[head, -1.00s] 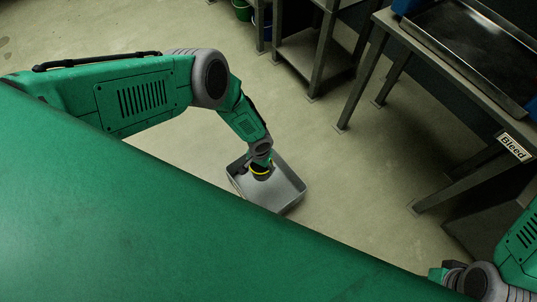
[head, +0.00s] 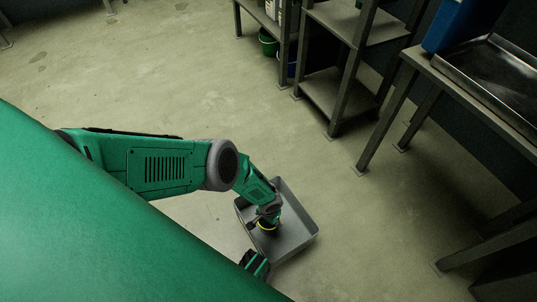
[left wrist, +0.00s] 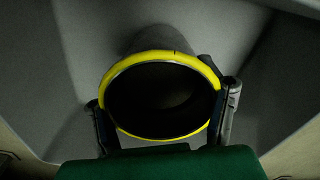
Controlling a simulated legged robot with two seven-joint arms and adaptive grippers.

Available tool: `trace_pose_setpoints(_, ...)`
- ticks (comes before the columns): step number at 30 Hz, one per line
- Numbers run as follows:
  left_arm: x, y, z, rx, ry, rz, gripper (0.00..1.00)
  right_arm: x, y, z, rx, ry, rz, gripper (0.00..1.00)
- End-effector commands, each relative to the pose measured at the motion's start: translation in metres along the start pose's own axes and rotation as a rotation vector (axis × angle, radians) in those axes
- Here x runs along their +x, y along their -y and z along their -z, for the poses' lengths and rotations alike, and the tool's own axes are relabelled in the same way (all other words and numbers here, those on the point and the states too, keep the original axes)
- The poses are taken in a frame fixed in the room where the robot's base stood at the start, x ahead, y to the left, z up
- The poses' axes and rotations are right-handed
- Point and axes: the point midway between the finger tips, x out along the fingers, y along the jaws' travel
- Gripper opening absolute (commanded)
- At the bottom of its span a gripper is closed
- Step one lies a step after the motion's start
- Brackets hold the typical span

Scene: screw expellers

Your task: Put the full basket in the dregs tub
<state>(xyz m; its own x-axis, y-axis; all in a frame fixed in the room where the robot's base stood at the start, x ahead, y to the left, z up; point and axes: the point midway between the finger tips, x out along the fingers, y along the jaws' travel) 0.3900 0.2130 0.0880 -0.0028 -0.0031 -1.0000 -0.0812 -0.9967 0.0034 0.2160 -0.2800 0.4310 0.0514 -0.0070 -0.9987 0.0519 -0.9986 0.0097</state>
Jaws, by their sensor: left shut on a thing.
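The basket (left wrist: 158,98) is a dark round vessel with a yellow rim. In the left wrist view its inside is too dark to tell what it holds. My left gripper (head: 267,220) is shut on it, with a finger on each side of the rim. The grey rectangular dregs tub (head: 301,243) stands on the floor in the head view. The basket is within the tub's outline, and the tub's grey surface (left wrist: 60,95) surrounds it in the wrist view. I cannot tell whether the basket touches the tub's floor.
A metal shelf rack (head: 331,100) stands beyond the tub, with a green bucket (head: 268,42) beside it. A bench with a steel tray (head: 495,75) and a blue container (head: 455,25) is at right. The floor around the tub is mostly clear.

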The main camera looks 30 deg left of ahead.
Motion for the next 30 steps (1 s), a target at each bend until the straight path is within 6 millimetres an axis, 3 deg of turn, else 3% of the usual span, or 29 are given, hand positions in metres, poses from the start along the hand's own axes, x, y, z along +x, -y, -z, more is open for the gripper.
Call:
trace_pose_setpoints(1,0.013,0.0,-0.001,-0.002,0.002,-0.001,0.31,0.012,0.0,-0.001,0.0,0.0,0.0,0.4)
trace_pose_setpoints(4,0.024,0.0,-0.001,-0.002,0.001,-0.001,0.31,0.022,0.0,-0.002,0.001,0.001,0.0,0.4)
trace_pose_setpoints(14,0.025,0.0,0.0,0.0,-0.001,-0.001,0.31,0.02,0.0,-0.001,0.001,0.001,0.0,0.4)
trace_pose_setpoints(15,0.024,0.0,0.0,0.0,0.0,-0.001,0.73,0.02,0.0,-0.001,0.001,0.001,0.0,0.4)
trace_pose_setpoints(16,0.024,0.0,0.0,0.001,0.0,-0.001,0.83,0.02,0.0,-0.001,0.0,0.001,0.0,0.4)
trace_pose_setpoints(28,0.022,0.001,0.0,0.0,0.001,-0.001,0.86,0.02,0.0,-0.002,0.001,0.001,0.0,0.4)
trace_pose_setpoints(30,0.012,0.0,0.0,0.001,0.001,-0.001,0.86,0.011,0.0,-0.001,0.001,0.002,0.0,0.4)
